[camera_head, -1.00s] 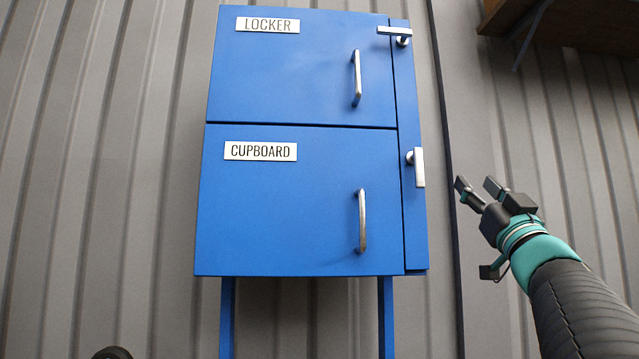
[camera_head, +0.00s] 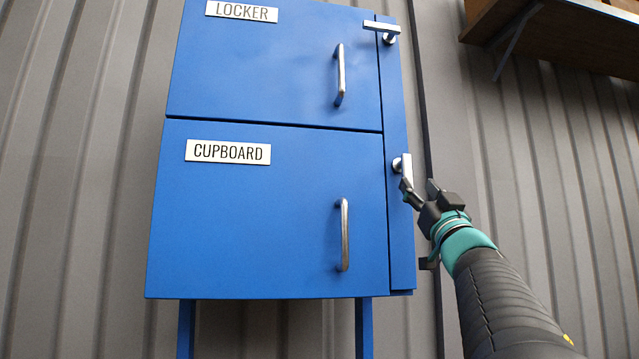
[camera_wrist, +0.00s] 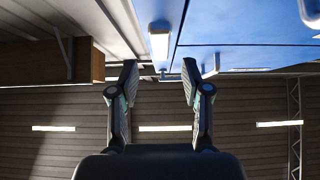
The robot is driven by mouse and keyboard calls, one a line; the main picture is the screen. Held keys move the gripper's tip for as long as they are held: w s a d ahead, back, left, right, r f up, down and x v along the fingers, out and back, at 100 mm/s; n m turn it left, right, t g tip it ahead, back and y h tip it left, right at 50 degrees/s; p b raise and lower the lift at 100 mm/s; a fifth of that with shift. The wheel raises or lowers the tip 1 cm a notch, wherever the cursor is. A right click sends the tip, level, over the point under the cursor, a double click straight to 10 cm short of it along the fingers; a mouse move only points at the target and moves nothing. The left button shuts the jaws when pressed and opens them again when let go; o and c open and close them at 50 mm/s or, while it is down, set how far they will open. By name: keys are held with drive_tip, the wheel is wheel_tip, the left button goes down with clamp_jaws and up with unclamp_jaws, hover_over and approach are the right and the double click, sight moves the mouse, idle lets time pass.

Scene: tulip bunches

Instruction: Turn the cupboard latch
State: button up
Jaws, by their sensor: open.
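The cupboard latch (camera_head: 406,166) is a silver bar on a round pivot, upright on the right strip of the blue cabinet (camera_head: 270,225). Its lower end is partly hidden behind a finger of my gripper (camera_head: 420,188). My gripper is open, at the cabinet's right edge just below the latch. Whether it touches the latch I cannot tell. In the wrist view the pale latch bar (camera_wrist: 159,44) appears above the gap between the open fingers (camera_wrist: 159,78), with nothing held between them.
The locker latch (camera_head: 382,29) above lies horizontal. The locker handle (camera_head: 340,75) and cupboard handle (camera_head: 344,235) are vertical bars on the closed doors. A wooden shelf (camera_head: 570,35) is on the wall at upper right. The wall right of the cabinet is otherwise clear.

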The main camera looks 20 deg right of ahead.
sight(409, 174)
drive_tip(key=p+x, duration=0.2)
drive_tip(key=x, duration=0.5)
clamp_jaws()
